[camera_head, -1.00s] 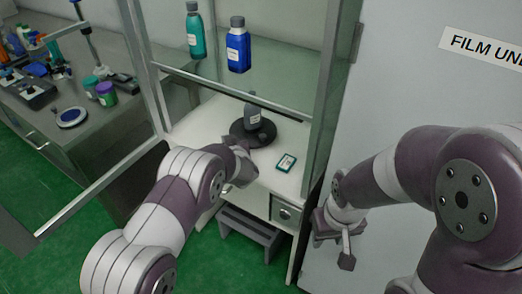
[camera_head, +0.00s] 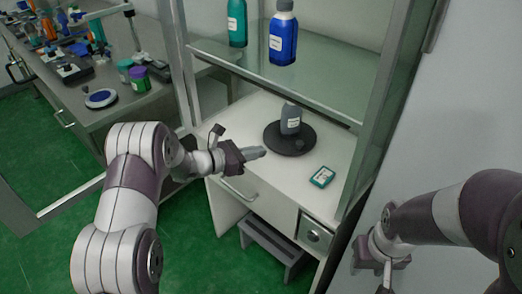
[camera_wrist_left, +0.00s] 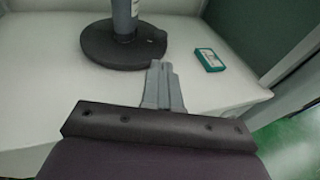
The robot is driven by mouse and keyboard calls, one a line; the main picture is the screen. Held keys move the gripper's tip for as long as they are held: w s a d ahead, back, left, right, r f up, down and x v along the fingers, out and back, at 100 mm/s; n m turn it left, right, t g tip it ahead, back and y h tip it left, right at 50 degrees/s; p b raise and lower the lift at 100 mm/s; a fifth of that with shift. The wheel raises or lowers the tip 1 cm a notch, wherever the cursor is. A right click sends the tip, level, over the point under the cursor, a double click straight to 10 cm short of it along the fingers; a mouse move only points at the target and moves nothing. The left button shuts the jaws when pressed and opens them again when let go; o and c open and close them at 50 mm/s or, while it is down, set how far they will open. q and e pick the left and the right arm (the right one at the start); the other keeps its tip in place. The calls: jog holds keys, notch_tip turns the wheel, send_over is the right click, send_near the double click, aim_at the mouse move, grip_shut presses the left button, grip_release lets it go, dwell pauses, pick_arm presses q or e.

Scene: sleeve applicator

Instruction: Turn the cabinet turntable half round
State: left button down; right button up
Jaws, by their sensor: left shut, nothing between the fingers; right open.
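The cabinet turntable (camera_head: 275,140) is a dark round disc on the white lower surface of the open cabinet. A grey bottle (camera_head: 291,119) with a pale label stands upright on it. A small dark knob (camera_head: 299,146) shows near the disc's front right edge. In the left wrist view the turntable (camera_wrist_left: 97,47) is ahead and to the left, with the bottle's lower part on it. My left gripper (camera_head: 262,152) is shut and empty, just in front of the disc and apart from it; its fingers (camera_wrist_left: 163,80) point toward it. My right gripper (camera_head: 382,285) is open, low outside the cabinet.
A teal-edged card or small box (camera_head: 322,177) lies right of the turntable. A glass shelf above holds a teal bottle (camera_head: 237,24) and a blue bottle (camera_head: 283,40). Cabinet frame posts stand either side. A grey step stool (camera_head: 272,245) sits below. A cluttered bench is at left.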

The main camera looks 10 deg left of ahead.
aim_at(287, 152)
pick_arm(q)
jog(key=x, duration=1.1)
